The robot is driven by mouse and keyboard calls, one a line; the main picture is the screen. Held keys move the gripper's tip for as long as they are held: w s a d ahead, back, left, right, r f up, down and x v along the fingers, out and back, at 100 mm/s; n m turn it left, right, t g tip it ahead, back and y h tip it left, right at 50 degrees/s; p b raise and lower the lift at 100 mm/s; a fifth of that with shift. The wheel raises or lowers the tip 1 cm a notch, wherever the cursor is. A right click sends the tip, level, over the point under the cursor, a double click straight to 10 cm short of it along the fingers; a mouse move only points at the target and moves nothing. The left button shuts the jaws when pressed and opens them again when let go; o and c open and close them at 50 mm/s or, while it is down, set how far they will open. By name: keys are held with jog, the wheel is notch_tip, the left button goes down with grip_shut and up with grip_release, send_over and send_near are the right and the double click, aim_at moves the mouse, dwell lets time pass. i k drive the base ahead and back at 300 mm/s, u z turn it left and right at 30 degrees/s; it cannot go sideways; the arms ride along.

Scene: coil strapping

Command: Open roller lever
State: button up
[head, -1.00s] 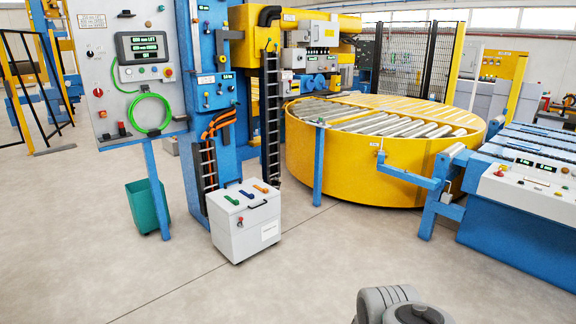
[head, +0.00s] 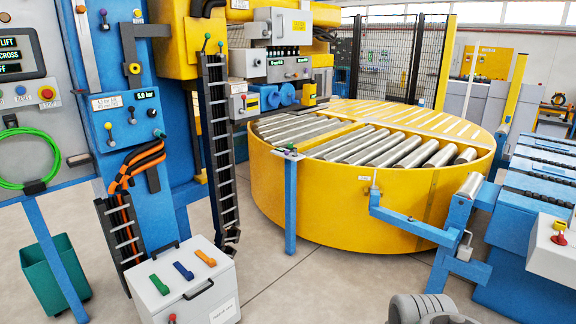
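No label that I can read says which lever is the roller lever. A small lever with a teal knob (head: 290,148) stands on a blue post in front of the yellow round roller table (head: 340,200). On the blue column are a lever with a purple knob (head: 104,14), one with a dark blue knob (head: 131,113) and one with a yellow foot (head: 110,133). A thin lever (head: 375,180) stands by the blue roller arm at the table's right. My gripper is not in view; only a grey part of my arm shows at the bottom right.
A white cart (head: 190,290) with green, blue and orange handles stands in front of the column. A teal bin (head: 55,272) is at the lower left. A blue conveyor (head: 520,270) fills the right side. Grey floor (head: 320,285) is clear between cart and conveyor.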

aim_at(244, 96)
jog(key=u, duration=0.35)
jog(key=i, duration=1.4)
jog(key=u, duration=0.35)
